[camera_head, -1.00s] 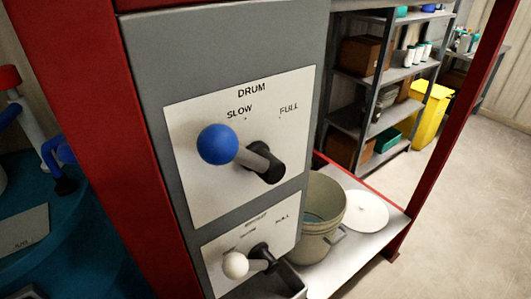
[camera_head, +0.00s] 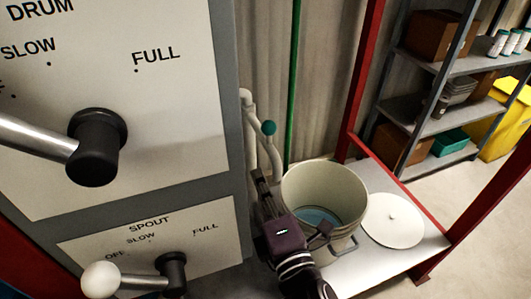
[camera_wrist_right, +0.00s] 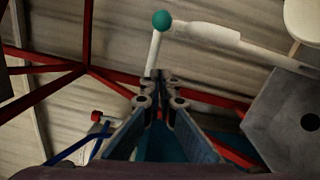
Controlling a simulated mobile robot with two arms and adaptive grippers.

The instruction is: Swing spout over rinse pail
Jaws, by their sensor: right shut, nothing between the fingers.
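The spout (camera_head: 248,125) is a white bent pipe beside the grey cabinet. A teal ball knob (camera_head: 268,128) sits on a pale stem there. In the wrist view the knob (camera_wrist_right: 161,20) and the white pipe (camera_wrist_right: 210,34) show ahead of my fingers. The rinse pail (camera_head: 350,197), beige with bluish liquid inside, stands right of the spout. My right gripper (camera_head: 261,182) is shut and empty, just below the knob and left of the pail. Its fingertips (camera_wrist_right: 158,82) overlap the stem's lower end in the wrist view; I cannot tell whether they touch. My left gripper is out of view.
The control panel (camera_head: 150,240) carries a spout lever with a white ball (camera_head: 100,280) and a drum lever (camera_head: 40,138). A white lid (camera_head: 395,220) lies right of the pail. Red frame posts (camera_head: 365,70) and a shelf rack (camera_head: 440,125) stand behind.

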